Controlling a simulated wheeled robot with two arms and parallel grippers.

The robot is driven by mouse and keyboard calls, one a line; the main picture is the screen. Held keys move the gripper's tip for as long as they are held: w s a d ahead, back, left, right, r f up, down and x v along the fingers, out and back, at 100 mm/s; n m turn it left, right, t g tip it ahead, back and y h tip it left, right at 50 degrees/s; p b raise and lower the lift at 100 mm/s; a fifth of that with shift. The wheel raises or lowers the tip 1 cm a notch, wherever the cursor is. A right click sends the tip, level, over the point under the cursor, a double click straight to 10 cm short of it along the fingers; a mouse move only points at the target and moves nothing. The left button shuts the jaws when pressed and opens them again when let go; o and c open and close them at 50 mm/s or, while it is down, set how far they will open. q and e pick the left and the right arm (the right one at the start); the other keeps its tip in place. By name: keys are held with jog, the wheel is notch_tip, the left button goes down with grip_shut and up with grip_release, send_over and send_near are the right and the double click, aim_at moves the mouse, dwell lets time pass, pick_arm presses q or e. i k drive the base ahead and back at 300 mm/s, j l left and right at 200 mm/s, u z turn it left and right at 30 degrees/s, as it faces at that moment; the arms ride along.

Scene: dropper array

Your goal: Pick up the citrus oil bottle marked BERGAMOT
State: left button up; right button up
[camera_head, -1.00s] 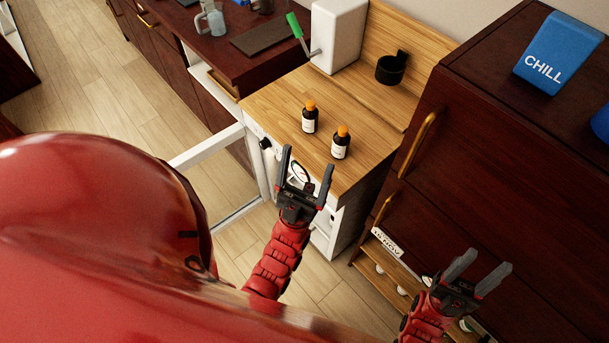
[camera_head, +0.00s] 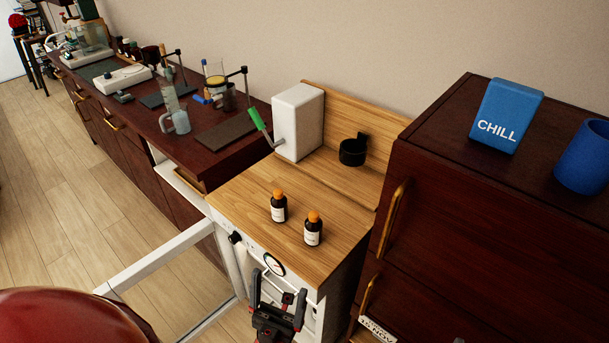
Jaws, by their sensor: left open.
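Two small dark bottles with orange caps and white labels stand upright on the wooden countertop. One bottle (camera_head: 279,207) is at the left and slightly farther back. The other bottle (camera_head: 313,230) is at the right and nearer the front edge. The label print is too small to read, so I cannot tell which is BERGAMOT. My left gripper (camera_head: 279,284) is open and empty, fingers pointing up in the picture. It shows in front of the white appliance below the counter edge, apart from both bottles. My right gripper does not clearly show.
The wooden countertop (camera_head: 245,190) holds a white box-shaped device (camera_head: 298,120) with a green-handled lever and a black cup (camera_head: 352,152) behind the bottles. A dark cabinet (camera_head: 470,230) rises at the right, with a blue CHILL block (camera_head: 506,112) and a blue cup (camera_head: 584,158).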

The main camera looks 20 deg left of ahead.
aim_at(279, 203)
jog(key=j, duration=1.7)
jog(key=i+z, duration=0.05)
